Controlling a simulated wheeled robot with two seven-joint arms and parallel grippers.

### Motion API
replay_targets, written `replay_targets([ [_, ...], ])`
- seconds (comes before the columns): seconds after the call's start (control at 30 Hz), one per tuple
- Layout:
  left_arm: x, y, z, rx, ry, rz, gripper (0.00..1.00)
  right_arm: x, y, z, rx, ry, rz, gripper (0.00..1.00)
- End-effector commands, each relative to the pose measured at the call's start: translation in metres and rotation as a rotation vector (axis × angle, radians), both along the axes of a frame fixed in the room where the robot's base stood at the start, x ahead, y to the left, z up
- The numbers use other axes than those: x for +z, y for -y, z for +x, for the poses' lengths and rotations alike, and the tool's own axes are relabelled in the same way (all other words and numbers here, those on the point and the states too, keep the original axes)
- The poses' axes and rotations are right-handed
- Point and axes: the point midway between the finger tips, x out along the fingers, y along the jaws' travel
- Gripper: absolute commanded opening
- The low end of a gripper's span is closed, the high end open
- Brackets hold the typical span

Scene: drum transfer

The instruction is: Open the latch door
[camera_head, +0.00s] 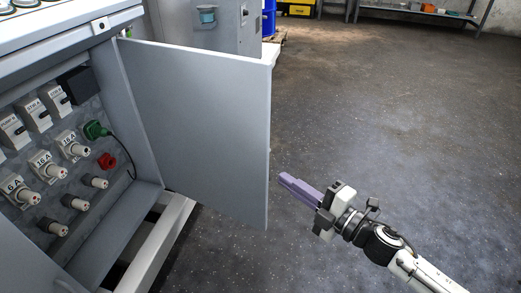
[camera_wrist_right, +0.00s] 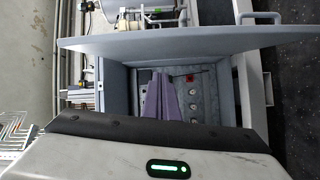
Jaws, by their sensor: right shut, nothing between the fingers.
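The grey latch door (camera_head: 205,115) stands swung open to the right of a grey cabinet in the head view. It also shows as a wide grey panel across the wrist view (camera_wrist_right: 190,42). The open cabinet (camera_head: 145,130) shows its inside with fuses and plugs. My right gripper (camera_head: 283,178) is to the right of the door's free edge, with its purple fingers closed together and empty, apart from the door as far as the head view shows. The purple fingers also show in the wrist view (camera_wrist_right: 161,97) in front of the cabinet opening. My left gripper is not in view.
Inside the cabinet are a green plug (camera_head: 96,130), a red plug (camera_head: 106,160) and several white fuses (camera_head: 47,163). Another grey cabinet (camera_head: 215,25) stands behind the door. A shelf (camera_head: 420,14) is at the back. The floor (camera_head: 400,110) on the right is clear.

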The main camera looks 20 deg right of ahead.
Motion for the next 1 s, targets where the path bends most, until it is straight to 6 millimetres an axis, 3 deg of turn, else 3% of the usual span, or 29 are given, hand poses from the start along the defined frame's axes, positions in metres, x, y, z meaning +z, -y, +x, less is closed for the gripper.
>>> replay_targets([
  [0.17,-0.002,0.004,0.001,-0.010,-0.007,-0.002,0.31,0.015,0.002,0.018,0.086,0.110,-0.184,0.00],
  [0.37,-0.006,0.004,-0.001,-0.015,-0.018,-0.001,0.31,0.016,-0.012,0.041,0.087,0.115,-0.186,0.00],
  [0.73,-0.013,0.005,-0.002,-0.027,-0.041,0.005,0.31,0.016,-0.049,0.104,0.085,0.112,-0.181,0.00],
  [1.0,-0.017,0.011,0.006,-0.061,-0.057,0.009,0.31,0.013,-0.021,0.125,0.084,0.109,-0.182,0.00],
])
